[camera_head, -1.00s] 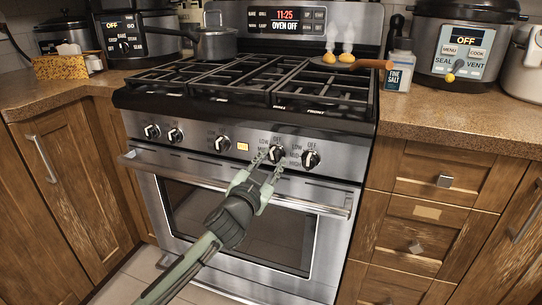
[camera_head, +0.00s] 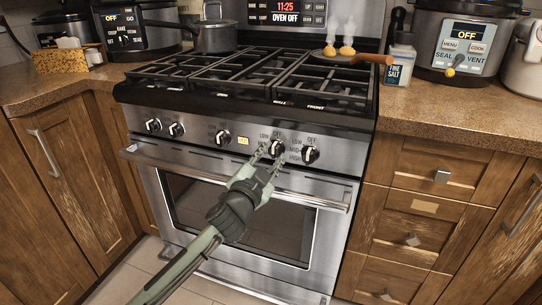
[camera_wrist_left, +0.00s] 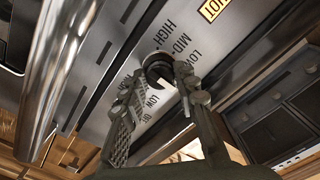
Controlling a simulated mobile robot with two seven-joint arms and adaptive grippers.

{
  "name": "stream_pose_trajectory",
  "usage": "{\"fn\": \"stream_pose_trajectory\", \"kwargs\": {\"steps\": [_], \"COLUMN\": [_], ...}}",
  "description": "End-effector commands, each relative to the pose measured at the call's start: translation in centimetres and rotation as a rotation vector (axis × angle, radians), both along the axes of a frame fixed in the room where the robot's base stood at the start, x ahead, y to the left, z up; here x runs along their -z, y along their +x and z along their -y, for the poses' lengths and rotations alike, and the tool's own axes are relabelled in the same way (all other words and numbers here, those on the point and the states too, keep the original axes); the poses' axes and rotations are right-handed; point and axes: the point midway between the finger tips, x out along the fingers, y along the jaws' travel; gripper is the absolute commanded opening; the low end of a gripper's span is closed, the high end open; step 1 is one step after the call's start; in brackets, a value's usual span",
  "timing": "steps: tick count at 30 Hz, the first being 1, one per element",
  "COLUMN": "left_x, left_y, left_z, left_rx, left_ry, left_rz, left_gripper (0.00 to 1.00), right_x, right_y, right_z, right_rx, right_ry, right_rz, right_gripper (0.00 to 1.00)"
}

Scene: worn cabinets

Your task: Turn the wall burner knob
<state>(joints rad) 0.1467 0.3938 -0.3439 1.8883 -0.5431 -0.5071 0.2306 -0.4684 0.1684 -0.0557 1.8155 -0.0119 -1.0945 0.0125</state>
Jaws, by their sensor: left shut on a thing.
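The stove's front panel carries several black and silver burner knobs in a row. My left gripper (camera_head: 271,158) reaches up to the panel, with its fingertips at the second knob from the right (camera_head: 277,148). In the left wrist view the two fingers (camera_wrist_left: 160,88) sit on either side of that knob (camera_wrist_left: 158,67), shut on it. LOW, MID and HIGH labels are printed around it. The rightmost knob (camera_head: 310,154) is just beside the gripper, and another knob (camera_head: 222,140) is to its left. My right gripper is not in view.
The oven handle (camera_head: 228,178) runs across the front below the knobs, under my gripper. A pan (camera_head: 345,56) with steaming food sits on the burner grates (camera_head: 250,75), and a pot (camera_head: 214,37) stands at the back left. Drawers (camera_head: 440,175) flank the stove on the right.

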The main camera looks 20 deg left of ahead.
Motion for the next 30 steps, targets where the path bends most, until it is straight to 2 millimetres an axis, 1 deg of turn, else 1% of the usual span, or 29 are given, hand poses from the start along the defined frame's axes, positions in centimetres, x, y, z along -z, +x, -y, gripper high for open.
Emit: {"fn": "stream_pose_trajectory", "kwargs": {"steps": [1,2,6,14,17,20,30], "left_x": [0.0,0.0,0.0,0.0,0.0,0.1,0.1], "left_y": [0.0,0.0,0.0,0.0,-0.4,-1.7,-8.8], "left_z": [0.0,0.0,0.0,0.0,0.0,0.0,-0.3], "left_rx": [0.0,0.0,0.0,0.0,0.0,0.002,0.0], "left_ry": [0.002,0.002,0.001,0.001,0.0,0.0,-0.002], "left_rz": [0.001,0.001,0.001,0.0,0.0,-0.001,-0.003], "left_gripper": [0.0,0.33,0.5,0.5,0.5,0.5,0.5], "right_x": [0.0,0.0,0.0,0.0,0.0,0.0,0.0], "right_y": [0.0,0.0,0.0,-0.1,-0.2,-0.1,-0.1], "right_z": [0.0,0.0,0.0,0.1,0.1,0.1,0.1], "right_rx": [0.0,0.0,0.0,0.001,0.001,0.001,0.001], "right_ry": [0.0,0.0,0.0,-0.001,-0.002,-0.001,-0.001], "right_rz": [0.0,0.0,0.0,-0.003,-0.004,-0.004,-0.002], "right_gripper": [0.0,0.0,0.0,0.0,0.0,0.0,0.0]}}
